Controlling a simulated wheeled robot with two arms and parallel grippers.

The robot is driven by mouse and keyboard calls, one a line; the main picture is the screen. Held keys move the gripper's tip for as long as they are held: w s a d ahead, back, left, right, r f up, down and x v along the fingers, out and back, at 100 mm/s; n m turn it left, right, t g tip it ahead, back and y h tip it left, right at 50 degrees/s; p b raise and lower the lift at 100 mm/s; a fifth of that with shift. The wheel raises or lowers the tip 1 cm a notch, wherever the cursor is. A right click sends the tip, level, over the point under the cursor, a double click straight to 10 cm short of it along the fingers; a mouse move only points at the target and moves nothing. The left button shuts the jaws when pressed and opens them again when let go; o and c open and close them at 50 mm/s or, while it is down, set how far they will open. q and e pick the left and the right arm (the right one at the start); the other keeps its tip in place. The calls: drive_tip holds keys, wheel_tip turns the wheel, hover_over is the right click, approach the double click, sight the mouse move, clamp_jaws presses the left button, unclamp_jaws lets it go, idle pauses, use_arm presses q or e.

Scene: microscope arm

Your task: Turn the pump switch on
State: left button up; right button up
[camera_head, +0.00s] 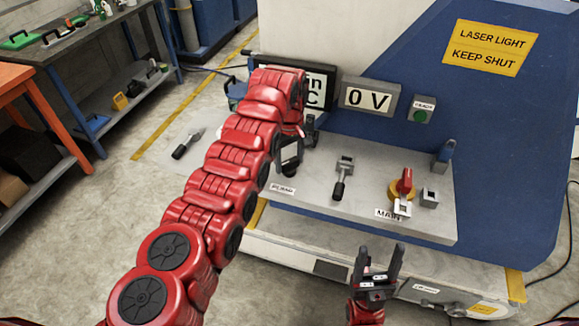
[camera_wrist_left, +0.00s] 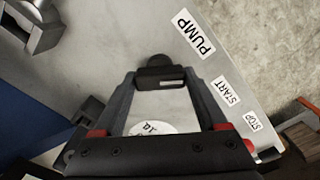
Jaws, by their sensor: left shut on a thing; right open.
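My left gripper (camera_wrist_left: 162,84) is shut on this handle. In the head view the red left arm reaches over the panel, and its gripper (camera_head: 297,145) is mostly hidden behind the arm's end. The "PUMP" label (camera_head: 283,189) lies on the panel's front edge. The switch's base is hidden, so I cannot tell its position. My right gripper (camera_head: 382,255) is open and empty in front of the panel.
A "0 V" display (camera_head: 367,99) and green button (camera_head: 421,115) are behind. A workbench (camera_head: 95,45) stands far left.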

use_arm(q)
drive_tip(key=m+b, duration=0.2)
drive_tip(key=m, duration=0.1)
drive_tip(key=shift+f, duration=0.2)
drive_tip(key=shift+m+b, duration=0.55)
drive_tip(key=shift+m, duration=0.35)
drive_tip(key=shift+r+m+b, duration=0.15)
drive_tip(key=shift+m+b, duration=0.15)
drive_tip(key=shift+m, duration=2.4)
drive_tip(key=o, duration=1.3)
drive_tip(key=shift+r, duration=0.1)
